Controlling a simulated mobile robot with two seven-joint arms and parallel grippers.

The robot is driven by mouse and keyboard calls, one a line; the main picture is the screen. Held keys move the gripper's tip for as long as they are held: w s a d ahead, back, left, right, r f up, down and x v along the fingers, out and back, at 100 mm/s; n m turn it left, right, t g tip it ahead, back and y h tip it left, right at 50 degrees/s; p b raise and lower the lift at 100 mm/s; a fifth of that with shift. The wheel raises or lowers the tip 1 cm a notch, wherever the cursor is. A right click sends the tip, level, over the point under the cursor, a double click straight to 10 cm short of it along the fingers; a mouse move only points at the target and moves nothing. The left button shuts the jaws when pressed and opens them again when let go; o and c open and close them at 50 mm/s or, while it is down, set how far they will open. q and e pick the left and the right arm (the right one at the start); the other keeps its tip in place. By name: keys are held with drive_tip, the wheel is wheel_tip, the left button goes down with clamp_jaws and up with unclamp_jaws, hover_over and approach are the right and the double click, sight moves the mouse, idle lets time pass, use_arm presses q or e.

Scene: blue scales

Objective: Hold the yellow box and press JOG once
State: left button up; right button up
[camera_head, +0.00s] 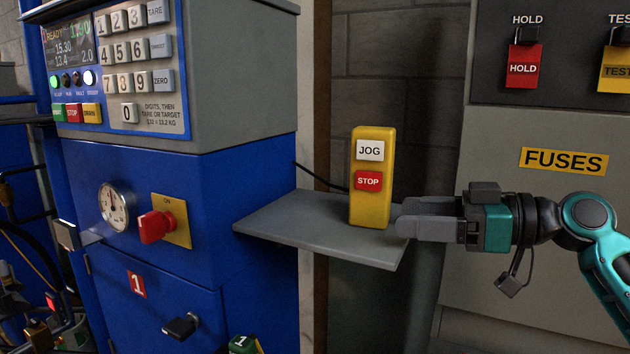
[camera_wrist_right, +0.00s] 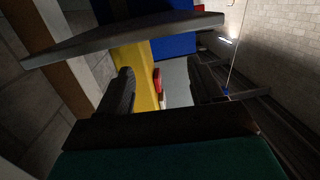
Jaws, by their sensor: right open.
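The yellow box (camera_head: 371,210) stands upright on a grey shelf (camera_head: 290,228). Its front has a white JOG button (camera_head: 370,150) above a red STOP button (camera_head: 368,181). My right gripper (camera_head: 402,216) is open, just right of the box's lower part, with its fingers pointing at it. In the right wrist view the yellow box (camera_wrist_right: 143,75) shows between the fingers, closer to the left one; whether they touch it I cannot tell. My left gripper is not in view.
The shelf juts from a blue scale cabinet (camera_head: 200,200) with a keypad, a gauge (camera_head: 113,208) and a red rotary switch (camera_head: 155,226). A grey panel on the right carries a red HOLD tag (camera_head: 523,67) and a FUSES label (camera_head: 563,161). A black cable runs behind the box.

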sight(344, 231)
drive_tip(key=shift+x, duration=1.05)
drive_tip(key=p+x, duration=0.1)
drive_tip(key=x, duration=0.6)
drive_tip(key=shift+w+a+p, duration=0.1)
drive_tip(key=shift+a+p, duration=0.25)
drive_tip(key=shift+a, duration=0.05)
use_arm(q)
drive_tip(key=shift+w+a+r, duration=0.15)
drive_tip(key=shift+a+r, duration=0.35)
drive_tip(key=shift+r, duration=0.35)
use_arm(e)
drive_tip(key=shift+w+a, duration=0.15)
drive_tip(key=shift+a, duration=0.4)
clamp_jaws()
